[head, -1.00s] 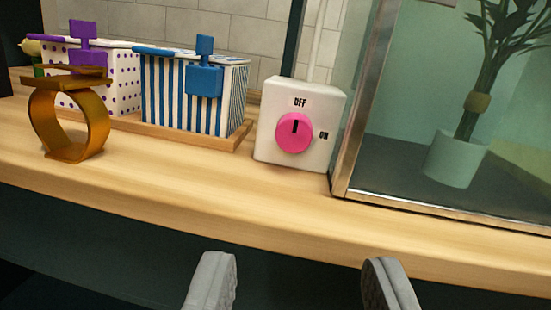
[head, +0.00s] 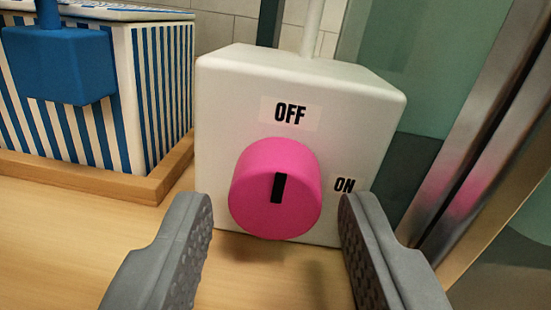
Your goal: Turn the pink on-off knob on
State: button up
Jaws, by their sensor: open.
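The pink knob (head: 258,205) sits on the front of a white box (head: 225,100) in the middle of the view. Its black mark stands nearly upright, pointing toward the OFF label (head: 290,113) above it. The ON label (head: 344,185) is to the right of the knob. My gripper (head: 275,215) is open, with one grey finger on each side of the knob. The fingers appear apart from the knob; I cannot tell exactly how far the tips are from the box's face.
A blue-striped box (head: 155,95) with a blue block-shaped handle (head: 60,65) stands at left on a wooden tray (head: 160,185). A metal-framed glass case (head: 465,170) stands close at right. Wooden counter (head: 50,235) is bare at lower left.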

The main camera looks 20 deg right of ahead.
jog(key=shift+w+d, duration=0.2)
jog(key=shift+w, duration=0.4)
jog(key=c, duration=0.7)
jog(key=shift+m, duration=2.3)
jog(key=o, duration=0.7)
